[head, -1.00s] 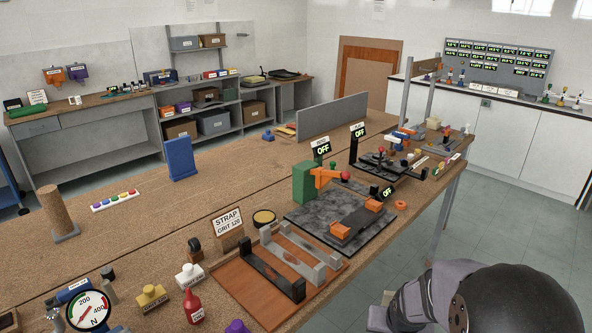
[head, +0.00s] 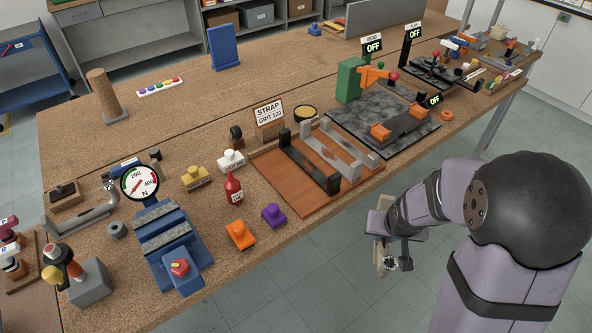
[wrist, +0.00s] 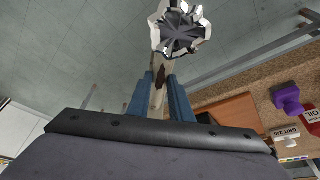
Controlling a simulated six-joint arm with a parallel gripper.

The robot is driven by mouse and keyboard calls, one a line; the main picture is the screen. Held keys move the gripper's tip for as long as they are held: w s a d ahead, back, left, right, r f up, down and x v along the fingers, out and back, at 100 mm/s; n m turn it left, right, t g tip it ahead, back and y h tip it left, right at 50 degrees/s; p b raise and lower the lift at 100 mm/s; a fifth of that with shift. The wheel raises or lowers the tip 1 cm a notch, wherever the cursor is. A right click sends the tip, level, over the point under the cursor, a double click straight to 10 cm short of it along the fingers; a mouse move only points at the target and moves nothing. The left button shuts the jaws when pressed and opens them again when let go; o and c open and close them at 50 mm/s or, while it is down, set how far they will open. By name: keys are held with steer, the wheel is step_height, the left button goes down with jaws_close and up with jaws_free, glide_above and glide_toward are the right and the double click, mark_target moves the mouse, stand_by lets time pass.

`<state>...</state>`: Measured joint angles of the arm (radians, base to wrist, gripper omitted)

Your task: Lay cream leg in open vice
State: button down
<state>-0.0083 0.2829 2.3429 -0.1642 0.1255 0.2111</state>
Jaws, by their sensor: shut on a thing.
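The cream leg (wrist: 158,80) is held between the two blue fingers of my gripper (wrist: 162,97) in the wrist view. It has a dark brown patch, and a jagged pale grey-and-white piece shows at its far end; I cannot tell whether they are joined. In the head view, my gripper (head: 386,260) hangs over the floor off the table's front edge, with a cream bit of the leg (head: 382,262) showing. The blue vice (head: 168,248) is at the table's front left, well left of my gripper. Its two grey jaws stand apart with a gap between.
A force dial (head: 140,183) stands behind the vice. An orange block (head: 240,235), a purple block (head: 273,215) and a red bottle (head: 233,188) stand right of it. The strap board (head: 300,200) lies between these and my arm.

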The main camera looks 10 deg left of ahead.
steer(key=w+r+m+h, duration=0.1)
steer(key=w+r+m, duration=0.1)
steer(key=w, duration=0.9)
steer(key=w+r+m, duration=0.2)
steer(key=w, duration=0.8)
steer(key=a+r+n+y, duration=0.2)
steer(key=a+n, duration=0.4)
steer(key=a, duration=0.8)
steer(key=a+r+n+g+y, duration=0.1)
steer(key=a+n, duration=0.6)
steer(key=a, duration=0.8)
steer(key=shift+s+r+y, duration=0.35)
steer(key=shift+r+y, duration=0.35)
steer(key=shift+r, duration=0.15)
steer(key=shift+f+p, duration=1.75)
steer(key=shift+f, duration=3.05)
